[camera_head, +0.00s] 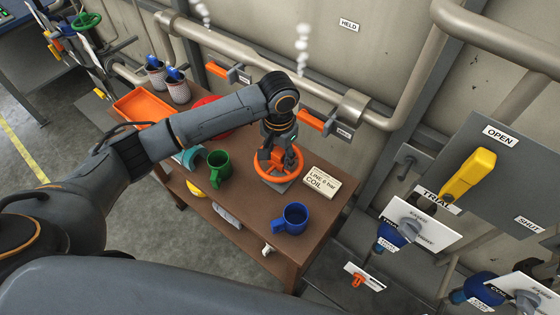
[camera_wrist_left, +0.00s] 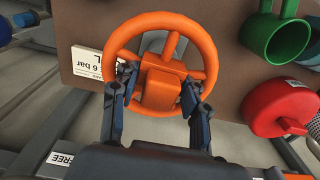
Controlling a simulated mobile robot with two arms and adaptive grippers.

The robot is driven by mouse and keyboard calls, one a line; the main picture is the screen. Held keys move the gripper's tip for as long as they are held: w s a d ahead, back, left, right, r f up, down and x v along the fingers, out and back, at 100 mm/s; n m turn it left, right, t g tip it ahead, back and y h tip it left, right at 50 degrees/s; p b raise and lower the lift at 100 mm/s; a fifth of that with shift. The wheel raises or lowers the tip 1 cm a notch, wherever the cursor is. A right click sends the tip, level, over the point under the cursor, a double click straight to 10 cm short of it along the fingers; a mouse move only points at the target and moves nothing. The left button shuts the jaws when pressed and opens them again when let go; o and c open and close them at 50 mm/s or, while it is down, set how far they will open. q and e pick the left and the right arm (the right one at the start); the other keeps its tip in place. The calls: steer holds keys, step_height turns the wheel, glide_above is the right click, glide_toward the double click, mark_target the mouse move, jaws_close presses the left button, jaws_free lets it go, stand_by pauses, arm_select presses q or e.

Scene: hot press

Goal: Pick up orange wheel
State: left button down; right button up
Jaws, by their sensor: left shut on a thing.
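The orange wheel (camera_head: 268,174) is at the right part of the brown table (camera_head: 243,241), above a grey square plate, with my left gripper (camera_head: 278,158) over it. In the left wrist view the orange wheel (camera_wrist_left: 160,25) fills the middle, and the fingers of my left gripper (camera_wrist_left: 158,98) are on either side of its orange hub, shut on it. Whether the wheel touches the plate cannot be told. My right gripper is not in view.
A green mug (camera_head: 219,169), a blue mug (camera_head: 291,219) and a white labelled card (camera_head: 322,182) are close around the wheel. An orange tray (camera_head: 142,105) and a red object (camera_head: 207,101) are farther left. Pipes and orange-handled valves (camera_head: 312,121) line the wall behind.

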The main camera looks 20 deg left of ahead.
arm_select(q)
steer(key=s+d+r+b, duration=0.1)
steer(key=s+r, duration=0.7)
steer(key=s, duration=0.4)
steer(key=shift+s+r+b, duration=0.25)
steer(key=shift+s+b, duration=0.05)
steer(key=shift+b, duration=0.1)
steer(key=shift+d, duration=0.1)
